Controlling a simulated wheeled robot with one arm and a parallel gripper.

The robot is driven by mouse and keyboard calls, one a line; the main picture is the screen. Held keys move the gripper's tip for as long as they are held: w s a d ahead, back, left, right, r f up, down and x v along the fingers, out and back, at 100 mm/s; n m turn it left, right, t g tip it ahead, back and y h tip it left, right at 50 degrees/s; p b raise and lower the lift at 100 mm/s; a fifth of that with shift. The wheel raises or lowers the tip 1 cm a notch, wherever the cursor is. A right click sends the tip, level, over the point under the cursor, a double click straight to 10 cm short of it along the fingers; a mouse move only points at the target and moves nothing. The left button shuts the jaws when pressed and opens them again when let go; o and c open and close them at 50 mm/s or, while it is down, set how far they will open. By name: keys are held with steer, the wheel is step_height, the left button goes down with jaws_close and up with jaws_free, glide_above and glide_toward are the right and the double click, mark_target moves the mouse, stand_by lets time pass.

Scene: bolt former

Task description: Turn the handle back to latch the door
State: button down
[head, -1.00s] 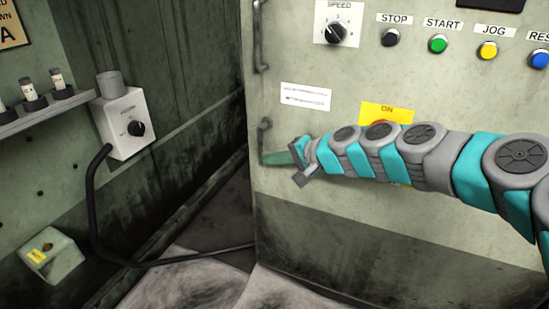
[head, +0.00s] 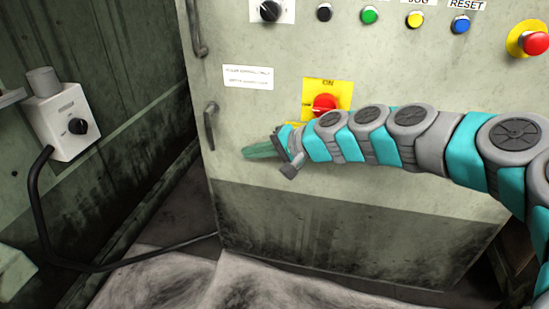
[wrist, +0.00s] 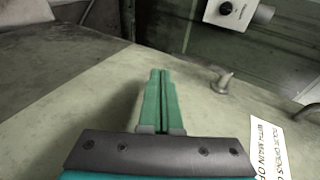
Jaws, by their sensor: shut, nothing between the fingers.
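The pale green cabinet door (head: 290,215) carries a dark lower handle (head: 210,126) near its left edge, standing roughly upright. The same handle seems to show as a short grey post in the wrist view (wrist: 222,82), right of the fingertips. My gripper (head: 246,153), with green fingers, is just right of and slightly below this handle, apart from it. In the wrist view the two fingers (wrist: 160,74) are pressed together with nothing between them. I cannot tell from these views whether the door is latched.
A second dark handle (head: 199,30) is higher on the left edge. A red knob on a yellow plate (head: 325,104) sits just above my arm. A white label (head: 248,77) is above the gripper. A grey switch box (head: 62,122) with a black cable is on the left wall.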

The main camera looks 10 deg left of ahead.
steer(key=shift+s+d, duration=0.25)
steer(key=shift+d, duration=0.65)
steer(key=shift+s+d, duration=0.25)
steer(key=shift+d, duration=0.65)
steer(key=shift+s+d, duration=0.25)
steer(key=shift+d, duration=0.65)
steer(key=s+d+r+n+g+h+p, duration=0.2)
steer(key=s+d+n+h+p, duration=0.15)
steer(key=s, duration=0.85)
steer(key=s+d+f+m+g+h+p, duration=0.1)
steer(key=s+d+h+p, duration=0.5)
steer(key=s+d, duration=1.4)
steer(key=shift+s+d+f+g+h, duration=0.3)
steer(key=shift+d+f+g+h, duration=0.2)
steer(key=shift+g+h, duration=0.75)
steer(key=c, duration=1.6)
jaws_free()
